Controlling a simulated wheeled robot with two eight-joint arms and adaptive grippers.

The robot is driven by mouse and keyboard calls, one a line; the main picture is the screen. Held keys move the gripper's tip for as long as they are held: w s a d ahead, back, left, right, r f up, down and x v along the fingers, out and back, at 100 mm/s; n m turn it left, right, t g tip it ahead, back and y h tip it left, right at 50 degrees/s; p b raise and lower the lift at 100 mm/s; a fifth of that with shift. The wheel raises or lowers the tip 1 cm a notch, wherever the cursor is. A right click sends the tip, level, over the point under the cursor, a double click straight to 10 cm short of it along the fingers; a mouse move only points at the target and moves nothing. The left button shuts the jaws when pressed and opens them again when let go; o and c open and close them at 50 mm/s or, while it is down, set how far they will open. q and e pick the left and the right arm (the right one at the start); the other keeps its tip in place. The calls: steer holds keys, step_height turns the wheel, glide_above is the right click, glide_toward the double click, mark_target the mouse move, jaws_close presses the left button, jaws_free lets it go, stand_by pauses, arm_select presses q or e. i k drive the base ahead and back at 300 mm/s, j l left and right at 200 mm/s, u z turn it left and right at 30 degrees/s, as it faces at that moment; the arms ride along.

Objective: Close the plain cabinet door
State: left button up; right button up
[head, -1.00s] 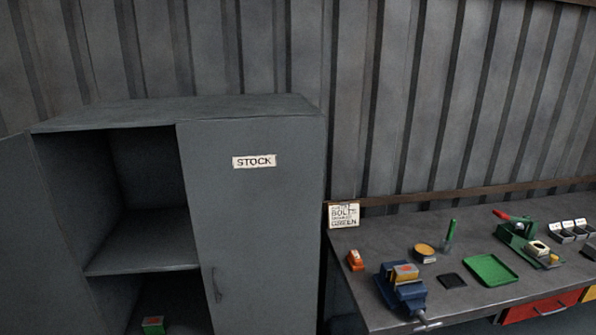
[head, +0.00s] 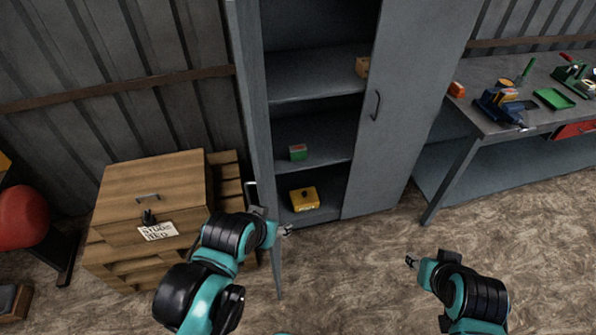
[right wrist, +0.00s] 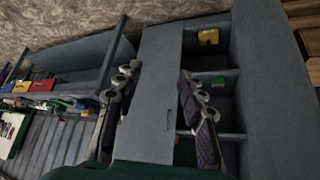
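The grey cabinet's plain left door (head: 253,90) stands open, swung outward and seen nearly edge-on in the head view. In the right wrist view its broad face (right wrist: 262,85) shows beside the open shelves. The cabinet's other door (head: 392,110), with a dark handle (head: 376,105), is shut. My left gripper (head: 287,230) is at the plain door's lower part, its tip just right of the door's edge; contact and finger opening are unclear. My right gripper (head: 411,260) is over the floor in front of the shut door, its fingers apart and empty in the right wrist view (right wrist: 160,105).
Shelves hold a green box (head: 298,152), a yellow box (head: 304,198) and a wooden box (head: 362,67). A wooden drawer unit (head: 150,190) stands left of the open door. A workbench (head: 500,110) is at right. The floor (head: 350,290) before the cabinet is clear.

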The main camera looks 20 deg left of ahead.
mark_target(243, 16)
steer(key=j, duration=1.55)
steer(key=k+l+u, duration=0.1)
steer(key=l+u, duration=0.15)
steer(key=u, duration=0.25)
steer(key=k+l+u, duration=0.15)
steer(key=u, duration=0.3)
steer(key=k+l+u, duration=0.15)
steer(key=u, duration=0.35)
